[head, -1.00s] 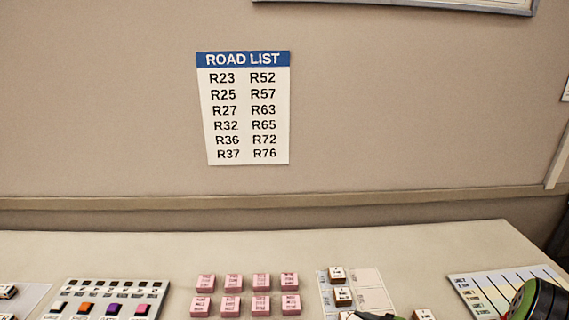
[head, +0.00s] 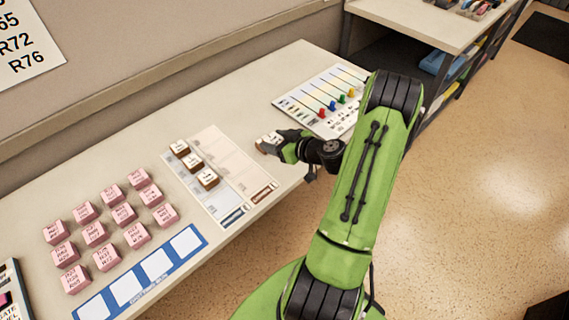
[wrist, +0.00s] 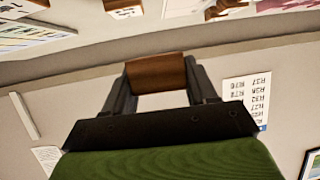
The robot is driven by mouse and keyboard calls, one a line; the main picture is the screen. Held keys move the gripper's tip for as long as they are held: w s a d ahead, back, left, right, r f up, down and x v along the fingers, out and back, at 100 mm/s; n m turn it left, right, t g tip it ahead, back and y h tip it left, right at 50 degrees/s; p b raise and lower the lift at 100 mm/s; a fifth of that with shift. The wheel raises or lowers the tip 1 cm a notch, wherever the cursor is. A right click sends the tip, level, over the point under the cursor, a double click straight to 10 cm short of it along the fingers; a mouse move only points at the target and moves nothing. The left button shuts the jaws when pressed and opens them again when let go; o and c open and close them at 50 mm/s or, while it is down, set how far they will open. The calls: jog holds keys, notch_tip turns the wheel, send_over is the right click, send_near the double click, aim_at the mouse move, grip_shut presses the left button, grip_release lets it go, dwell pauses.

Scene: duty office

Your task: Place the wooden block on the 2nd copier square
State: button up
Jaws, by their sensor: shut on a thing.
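My gripper (head: 283,146) is shut on a wooden block (head: 268,140) with a white printed top, right of the printed sheet in the head view. The wrist view shows the brown block (wrist: 157,73) between the two fingers of my gripper (wrist: 158,84). Whether it still touches the desk is hard to tell. A blue strip (head: 203,237) with a row of white squares lies at the desk's front edge, left of my gripper. The squares look empty. Its small lettering is unreadable, so I cannot tell whether these are the copier squares.
A printed sheet (head: 234,158) carries three similar wooden blocks in its left column. Several pink blocks (head: 123,213) stand left of it. A white board with colored pegs (head: 321,112) lies behind my gripper. Clear desk lies behind the sheet.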

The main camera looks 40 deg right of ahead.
jog(key=d, duration=0.1)
jog(key=s+d+m+h, duration=0.1)
jog(key=d, duration=0.1)
jog(key=shift+s+d+r, duration=0.1)
jog(key=shift+d, duration=0.05)
notch_tip(320, 180, down, 10)
jog(key=shift+r+b, duration=0.15)
jog(key=shift+b, duration=0.9)
jog(key=shift+f+b, duration=0.25)
jog(key=shift+b, duration=0.15)
jog(key=o, duration=1)
jog(key=shift+o, duration=0.2)
jog(key=shift+r, duration=0.1)
